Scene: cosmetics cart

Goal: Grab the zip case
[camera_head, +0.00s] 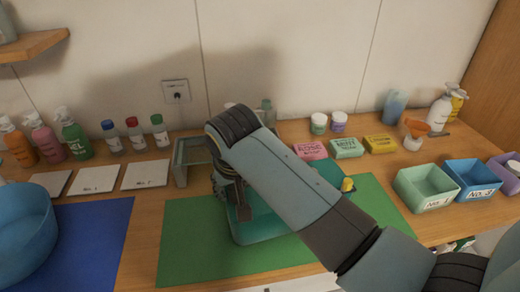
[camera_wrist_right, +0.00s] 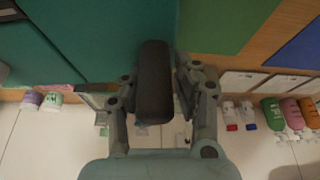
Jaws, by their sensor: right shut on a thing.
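The teal zip case (camera_head: 262,228) lies on the green mat (camera_head: 190,238). My right arm crosses over it and hides much of its middle. My right gripper (camera_head: 238,205) points down at the left edge of the case and is shut on it. In the right wrist view the teal surface (camera_wrist_right: 95,35) fills the upper left, and its edge runs to the gripper (camera_wrist_right: 170,85). A dark pad covers the exact contact. My left gripper is not in view.
A greenish frame-like holder (camera_head: 181,160) stands just behind the gripper. Soap boxes (camera_head: 347,147) stand behind the case. Open bins (camera_head: 425,190) stand at right. A blue bowl (camera_head: 22,232) and a blue mat (camera_head: 95,235) lie at left. The green mat's left part is bare.

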